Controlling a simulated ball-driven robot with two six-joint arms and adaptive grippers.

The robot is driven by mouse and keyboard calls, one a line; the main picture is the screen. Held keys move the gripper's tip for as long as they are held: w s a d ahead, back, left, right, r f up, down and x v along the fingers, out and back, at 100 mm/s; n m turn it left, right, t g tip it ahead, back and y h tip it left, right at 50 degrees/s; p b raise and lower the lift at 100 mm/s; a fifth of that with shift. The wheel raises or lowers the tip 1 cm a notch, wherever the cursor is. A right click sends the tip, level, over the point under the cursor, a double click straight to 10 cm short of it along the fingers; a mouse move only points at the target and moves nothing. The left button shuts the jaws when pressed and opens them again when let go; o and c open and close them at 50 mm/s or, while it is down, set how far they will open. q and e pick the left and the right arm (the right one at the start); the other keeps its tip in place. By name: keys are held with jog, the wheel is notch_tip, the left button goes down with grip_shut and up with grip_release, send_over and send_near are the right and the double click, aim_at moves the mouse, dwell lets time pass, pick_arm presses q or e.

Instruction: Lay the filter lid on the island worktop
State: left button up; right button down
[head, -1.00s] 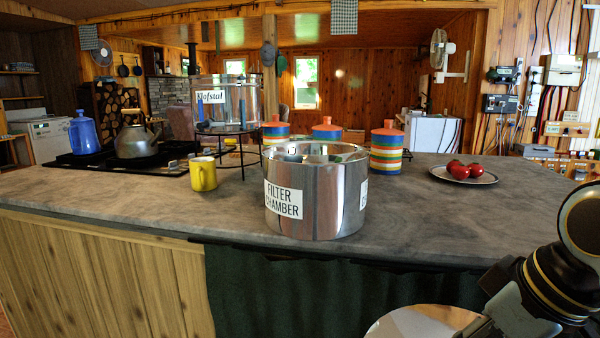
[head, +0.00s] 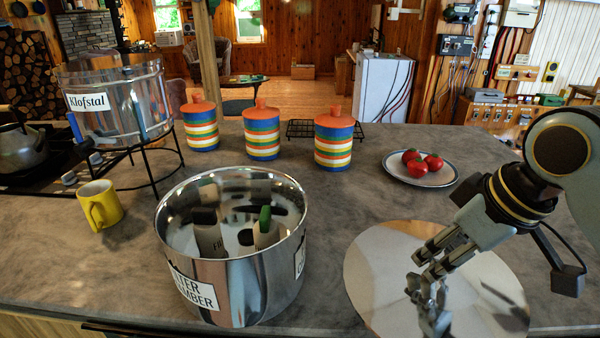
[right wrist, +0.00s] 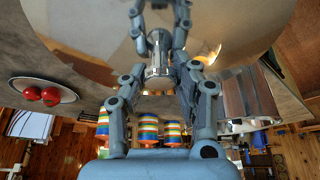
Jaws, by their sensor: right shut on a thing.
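The filter lid (head: 385,265) is a wide, shiny round metal disc in the right foreground of the head view, over the front right of the grey island worktop (head: 345,190). My right gripper (head: 430,300) is above the disc, with its fingers shut on the lid's short metal knob (right wrist: 158,60), seen in the right wrist view. The disc (right wrist: 90,25) fills the top of that view and mirrors the fingers. I cannot tell whether the lid touches the worktop. My left gripper is not in view.
The open steel filter chamber (head: 235,285), with dark- and green-topped items inside, stands left of the lid. A plate (head: 450,172) of tomatoes lies behind it. Striped canisters (head: 262,135), a yellow mug (head: 100,205) and the Klofstal vessel (head: 125,105) on a stand are farther left.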

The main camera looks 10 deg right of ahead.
aim_at(419, 228)
jog(key=shift+w+d+f, duration=0.1)
jog(key=shift+w+f, duration=0.25)
jog(key=shift+w, duration=0.2)
jog(key=w+d+f, duration=0.1)
jog(key=w+f, duration=0.1)
jog(key=w, duration=0.1)
jog(key=w+d+f, duration=0.1)
jog(key=w+f, duration=0.1)
jog(key=w, duration=0.1)
jog(key=w+d+f, duration=0.1)
jog(key=w+f, duration=0.1)
jog(key=w, duration=0.1)
jog(key=shift+w+p, duration=0.35)
jog(key=shift+p, duration=0.05)
jog(key=shift+w+f, duration=0.15)
jog(key=shift+f, duration=0.1)
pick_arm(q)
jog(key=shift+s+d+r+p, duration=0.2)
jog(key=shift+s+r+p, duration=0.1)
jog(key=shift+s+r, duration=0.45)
pick_arm(e)
jog(key=shift+f, duration=1.9)
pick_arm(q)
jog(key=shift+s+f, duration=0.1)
pick_arm(e)
jog(key=c, duration=1)
grip_release()
jog(key=shift+f, duration=0.1)
